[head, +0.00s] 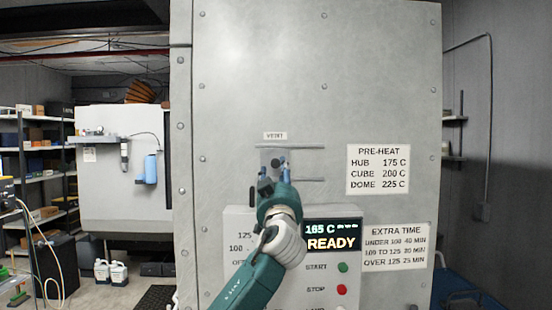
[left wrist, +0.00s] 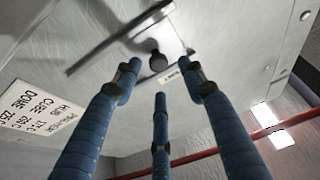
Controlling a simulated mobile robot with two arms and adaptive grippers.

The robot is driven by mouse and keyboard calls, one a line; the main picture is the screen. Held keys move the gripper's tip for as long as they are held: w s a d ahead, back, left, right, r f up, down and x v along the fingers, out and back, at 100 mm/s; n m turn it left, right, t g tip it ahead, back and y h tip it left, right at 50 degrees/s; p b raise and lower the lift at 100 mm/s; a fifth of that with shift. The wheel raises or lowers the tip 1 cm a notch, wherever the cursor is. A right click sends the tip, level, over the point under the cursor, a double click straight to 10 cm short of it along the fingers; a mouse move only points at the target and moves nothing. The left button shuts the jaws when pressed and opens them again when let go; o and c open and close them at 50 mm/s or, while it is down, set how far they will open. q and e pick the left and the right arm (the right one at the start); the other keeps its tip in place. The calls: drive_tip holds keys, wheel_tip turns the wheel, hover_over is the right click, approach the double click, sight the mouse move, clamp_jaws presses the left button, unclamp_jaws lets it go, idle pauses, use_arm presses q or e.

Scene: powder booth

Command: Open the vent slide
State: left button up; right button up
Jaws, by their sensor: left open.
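The vent slide is a small grey plate (head: 268,156) on the front of the large grey cabinet, under a VENT label (head: 275,135). It sits at the left part of two horizontal rails (head: 305,146). Its dark round knob (head: 276,162) also shows in the left wrist view (left wrist: 157,61), just beyond the fingertips. My left gripper (head: 273,172) is in front of the plate. Its blue fingers are spread and empty in the left wrist view (left wrist: 160,86), with the knob apart from them. The gripper hides the lower part of the plate. My right gripper is out of view.
Below the rails is a control panel with a READY display (head: 332,236), a green START button (head: 342,267) and a red STOP button (head: 341,289). A PRE-HEAT sign (head: 378,169) is right of the rails. The cabinet face around the slide is flat and clear.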

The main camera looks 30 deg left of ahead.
sight(276, 164)
use_arm(q)
drive_tip(key=p+x, duration=0.1)
drive_tip(key=x, duration=0.1)
drive_tip(key=shift+w+a+r, duration=0.25)
drive_tip(key=shift+r, duration=0.05)
drive_tip(key=shift+w+a+p, duration=0.25)
drive_tip(key=shift+w+p, duration=0.05)
drive_tip(key=shift+w, duration=0.25)
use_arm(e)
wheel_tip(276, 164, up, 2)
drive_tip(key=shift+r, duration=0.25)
use_arm(q)
clamp_jaws()
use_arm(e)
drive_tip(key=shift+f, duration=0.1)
